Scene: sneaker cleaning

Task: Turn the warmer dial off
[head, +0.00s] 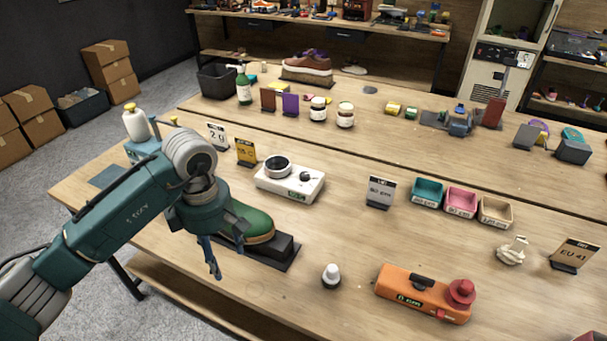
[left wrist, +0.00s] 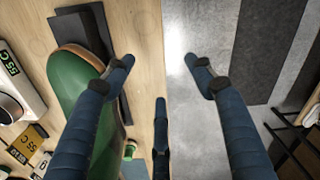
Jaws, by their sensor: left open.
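The warmer (head: 290,184) is a white box on the table with a round dark-topped plate on its left, a black dial (head: 306,177) on its right and a small green display on its front. In the left wrist view part of the warmer (left wrist: 22,82) shows at the left edge, its display reading about 55 C; the dial cannot be made out there. My left gripper (head: 212,262) is open and empty, in front of the warmer and to its left, apart from it. Its spread fingers show in the left wrist view (left wrist: 160,66). My right gripper is out of view.
A green shoe (head: 250,222) on a dark stand (head: 284,252) is beside my left gripper, between it and the warmer. Signs (head: 246,152) stand left of the warmer, another (head: 380,192) right. A white-capped bottle (head: 331,276) and orange device (head: 424,293) stand nearer the front.

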